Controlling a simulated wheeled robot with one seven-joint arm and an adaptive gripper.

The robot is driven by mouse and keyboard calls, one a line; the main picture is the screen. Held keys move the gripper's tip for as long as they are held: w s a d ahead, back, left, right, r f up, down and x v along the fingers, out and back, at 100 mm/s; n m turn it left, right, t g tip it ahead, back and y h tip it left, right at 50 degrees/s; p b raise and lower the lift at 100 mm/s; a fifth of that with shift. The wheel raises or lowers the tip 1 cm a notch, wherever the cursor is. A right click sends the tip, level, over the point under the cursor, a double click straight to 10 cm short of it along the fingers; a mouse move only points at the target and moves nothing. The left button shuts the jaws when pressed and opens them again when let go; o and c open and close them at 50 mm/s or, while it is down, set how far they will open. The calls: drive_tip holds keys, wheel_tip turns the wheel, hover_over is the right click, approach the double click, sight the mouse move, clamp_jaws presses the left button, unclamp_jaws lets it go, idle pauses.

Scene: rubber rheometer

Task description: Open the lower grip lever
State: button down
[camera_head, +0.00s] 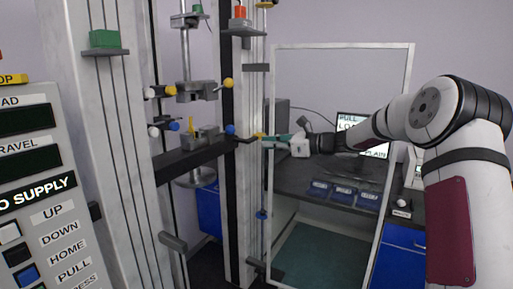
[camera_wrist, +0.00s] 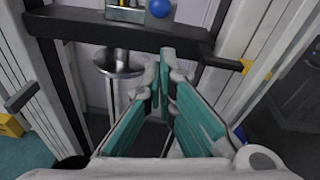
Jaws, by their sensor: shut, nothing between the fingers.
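The lower grip (camera_head: 207,137) is a grey block on the dark crosshead of the test frame. A blue ball knob (camera_head: 230,129) sticks out at its right. A white knob (camera_head: 153,131) and another blue knob (camera_head: 174,125) show at its left. In the wrist view the lower grip (camera_wrist: 127,11) is cut by the top edge, with the blue knob (camera_wrist: 160,8) beside it. My gripper (camera_head: 266,141) has teal fingers and is shut and empty. It is right of the blue knob and apart from it. In the wrist view its fingertips (camera_wrist: 165,60) overlap the crosshead below the knob.
The dark crosshead (camera_head: 185,158) spans the columns. A dark arm with a yellow tip (camera_wrist: 245,67) juts out right of my fingers. The upper grip (camera_head: 198,91) hangs above. A clear framed panel (camera_head: 340,46) stands at the right. A control panel (camera_head: 40,190) fills the left.

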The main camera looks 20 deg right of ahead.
drive_tip(key=shift+v, duration=0.9)
drive_tip(key=shift+r, duration=0.2)
drive_tip(key=s+a+n+g+h, duration=0.35)
drive_tip(key=s+a+n, duration=0.4)
drive_tip(key=s, duration=0.35)
drive_tip(key=s+a+n+g+h, duration=0.2)
drive_tip(key=s+a+n+g, duration=0.2)
drive_tip(key=s+a+n, duration=0.5)
drive_tip(key=s+d+f+n+h, duration=0.1)
drive_tip(key=s+d+n+h, duration=0.1)
drive_tip(key=s, duration=0.7)
drive_tip(key=s+d+f+n+h, duration=0.2)
drive_tip(key=s+n, duration=0.1)
drive_tip(key=s, duration=0.6)
drive_tip(key=s+d+f+n+t+h, duration=0.1)
drive_tip(key=s+d+f+n+h, duration=0.1)
drive_tip(key=s, duration=0.7)
drive_tip(key=shift+d+n, duration=0.4)
drive_tip(key=shift+n, duration=0.35)
